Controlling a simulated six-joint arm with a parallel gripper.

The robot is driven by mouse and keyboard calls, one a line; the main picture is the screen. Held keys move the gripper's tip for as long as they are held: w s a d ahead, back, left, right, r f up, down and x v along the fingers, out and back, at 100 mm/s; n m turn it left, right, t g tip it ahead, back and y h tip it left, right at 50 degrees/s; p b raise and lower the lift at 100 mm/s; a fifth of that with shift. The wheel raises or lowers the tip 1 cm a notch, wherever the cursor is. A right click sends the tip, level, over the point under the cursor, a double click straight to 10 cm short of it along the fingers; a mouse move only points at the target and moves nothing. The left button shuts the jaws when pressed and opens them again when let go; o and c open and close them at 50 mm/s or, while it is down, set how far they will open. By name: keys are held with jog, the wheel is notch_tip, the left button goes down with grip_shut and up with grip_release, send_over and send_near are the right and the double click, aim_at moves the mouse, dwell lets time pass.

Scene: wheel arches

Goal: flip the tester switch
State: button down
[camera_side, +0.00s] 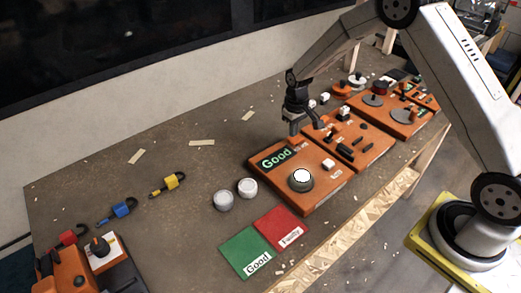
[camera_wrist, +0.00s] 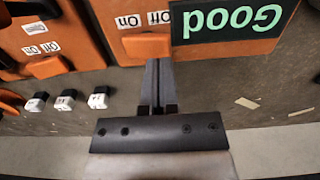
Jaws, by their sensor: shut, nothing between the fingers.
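The orange tester (camera_side: 318,190) stands on the table with a lit display (camera_side: 275,158) reading "Good" in green. A round part with a white top (camera_side: 301,177) sits on it. In the wrist view the orange tester switch (camera_wrist: 146,46) lies below the labels "On" and "Off", beside the display (camera_wrist: 228,20). Which label it is set to, I cannot tell. My gripper (camera_wrist: 158,65) is shut and empty, its tips at the switch's near edge; contact is unclear. In the side view my gripper (camera_side: 294,134) is low at the tester's back edge and hides the switch.
Two round white-topped parts (camera_side: 247,187) stand left of the tester. Green (camera_side: 246,251) and red (camera_side: 280,228) mats labelled "Good" and "Faulty" lie in front. More orange stations (camera_side: 355,150) stand to the right. Small plugs (camera_wrist: 98,98) lie near the gripper.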

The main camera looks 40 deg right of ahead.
aim_at(294, 142)
jog(key=shift+f, duration=1.15)
dwell(1.0)
jog(key=shift+r, duration=3.5)
jog(key=shift+s+a+r, duration=0.2)
jog(key=shift+s+r, duration=0.15)
jog(key=shift+s, duration=0.05)
jog(key=s+a+r+t, duration=0.1)
jog(key=s+a+r, duration=0.1)
jog(key=s, duration=0.8)
jog(key=s+a+r+t, duration=0.1)
jog(key=s+a+r, duration=0.2)
jog(key=s, duration=0.7)
jog(key=shift+s+a+r+t, duration=0.15)
jog(key=shift+s+r+t, duration=0.15)
jog(key=shift+r, duration=0.1)
